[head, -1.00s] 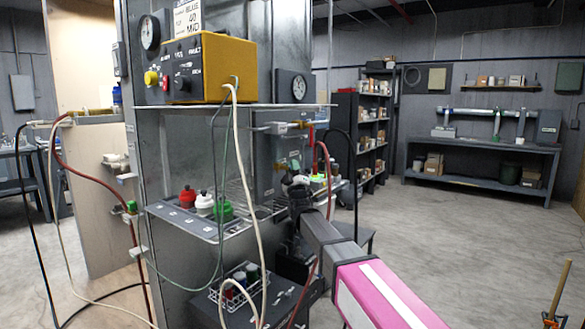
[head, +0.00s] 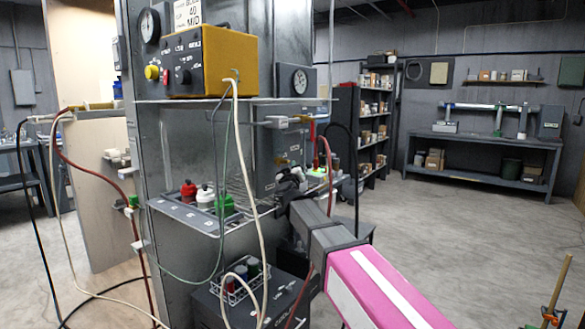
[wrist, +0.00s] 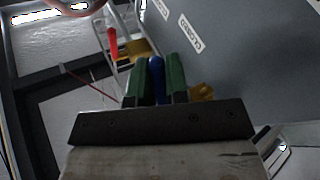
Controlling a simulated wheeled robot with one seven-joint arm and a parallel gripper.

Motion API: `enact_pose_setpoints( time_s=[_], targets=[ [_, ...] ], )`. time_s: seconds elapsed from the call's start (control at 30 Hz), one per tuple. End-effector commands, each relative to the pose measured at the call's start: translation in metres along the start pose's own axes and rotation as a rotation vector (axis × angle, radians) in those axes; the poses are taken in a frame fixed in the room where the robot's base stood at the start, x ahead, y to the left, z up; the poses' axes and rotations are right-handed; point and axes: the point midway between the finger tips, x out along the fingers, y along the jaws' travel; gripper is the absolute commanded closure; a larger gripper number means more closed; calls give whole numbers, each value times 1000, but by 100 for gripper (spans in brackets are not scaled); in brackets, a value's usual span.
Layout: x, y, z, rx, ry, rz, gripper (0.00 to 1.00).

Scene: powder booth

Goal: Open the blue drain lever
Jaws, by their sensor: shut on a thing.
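The blue drain lever (wrist: 157,80) shows in the wrist view between the two green fingers of my gripper (wrist: 156,75), which is shut on it. Brass fitting (wrist: 202,92) shows just right of the fingers. In the head view my gripper (head: 289,180) is at the right side of the grey booth cabinet, under the shelf. The blue lever is hidden there behind my gripper and wrist. I cannot tell how far the lever is turned.
A red-handled valve (head: 312,131) is above my gripper; a red handle (wrist: 112,42) also shows in the wrist view. Hoses hang in front of the cabinet. A tray (head: 184,217) with red, white and green bottles is to the left.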

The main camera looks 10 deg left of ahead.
Motion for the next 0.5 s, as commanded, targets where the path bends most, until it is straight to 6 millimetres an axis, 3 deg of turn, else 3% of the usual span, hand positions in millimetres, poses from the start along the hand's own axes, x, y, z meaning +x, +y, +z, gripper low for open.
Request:
enact_pose_setpoints(
  time_s=[0.5],
  targets=[
    [-10,-6,2,158,-253,-64,100]
  ],
)
